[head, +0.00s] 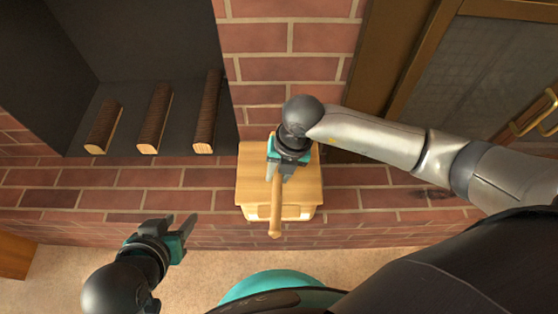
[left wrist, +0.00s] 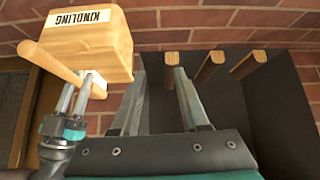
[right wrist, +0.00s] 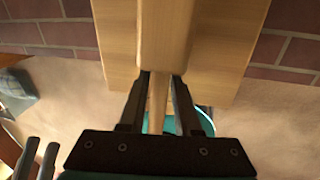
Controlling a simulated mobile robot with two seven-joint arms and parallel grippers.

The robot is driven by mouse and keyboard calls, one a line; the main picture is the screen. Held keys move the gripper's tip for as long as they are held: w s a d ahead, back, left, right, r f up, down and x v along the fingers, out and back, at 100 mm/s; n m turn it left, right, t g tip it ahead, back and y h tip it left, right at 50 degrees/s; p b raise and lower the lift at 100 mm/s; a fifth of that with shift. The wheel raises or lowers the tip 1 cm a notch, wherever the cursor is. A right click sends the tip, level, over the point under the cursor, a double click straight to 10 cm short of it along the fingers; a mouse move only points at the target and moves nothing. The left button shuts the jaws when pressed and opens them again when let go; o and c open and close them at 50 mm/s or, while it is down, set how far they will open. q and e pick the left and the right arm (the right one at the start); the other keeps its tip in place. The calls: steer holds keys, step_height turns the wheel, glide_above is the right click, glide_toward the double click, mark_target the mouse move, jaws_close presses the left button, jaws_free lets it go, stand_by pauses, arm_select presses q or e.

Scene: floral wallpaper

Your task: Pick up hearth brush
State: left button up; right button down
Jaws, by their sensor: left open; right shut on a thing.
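The hearth brush shows as a pale wooden handle (head: 276,208) in the head view, in front of the wooden box marked KINDLING (head: 247,190). My right gripper (head: 278,173) is shut on the handle. In the right wrist view the handle (right wrist: 158,105) runs between the fingers and joins a wider wooden part (right wrist: 165,35); no bristles show. The left wrist view also shows the handle (left wrist: 48,62) beside the box (left wrist: 105,45); whether they touch is unclear. My left gripper (head: 183,228) is open and empty, to the left of the box.
Several dark logs (head: 153,115) lie in the dark fireplace recess (head: 150,50) at the upper left. A brick wall (head: 290,65) stands behind the box. A wooden cabinet door with a handle (head: 535,112) is at the right. Carpet (head: 215,268) is clear in front of the brick.

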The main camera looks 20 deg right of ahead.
steer(key=shift+r, duration=0.1)
stand_by(0.4)
steer(key=shift+r, duration=0.1)
steer(key=shift+r+p, duration=0.45)
steer(key=shift+r, duration=0.2)
arm_select(q)
steer(key=s+a+r+g+y, duration=0.1)
steer(key=s+a+g, duration=0.2)
arm_select(e)
steer(key=shift+r+p, duration=0.4)
steer(key=shift+r, duration=0.3)
step_height(320, 180, up, 8)
steer(key=p, duration=0.3)
steer(key=shift+f+p, duration=0.1)
steer(key=shift+p, duration=0.25)
step_height(320, 180, up, 7)
steer(key=p, duration=0.3)
glide_above(276, 171)
arm_select(q)
steer(key=s+a+f+g, duration=0.1)
steer(key=s+f, duration=0.3)
steer(key=f, duration=1)
steer(key=shift+a+f+g+y, duration=0.15)
steer(key=shift+f+g+y, duration=0.25)
steer(key=shift+g, duration=0.3)
arm_select(e)
steer(key=shift+s+d+r, duration=0.1)
steer(key=shift+r, duration=0.45)
steer(key=shift+s+d+r, duration=0.1)
steer(key=shift+r, duration=0.45)
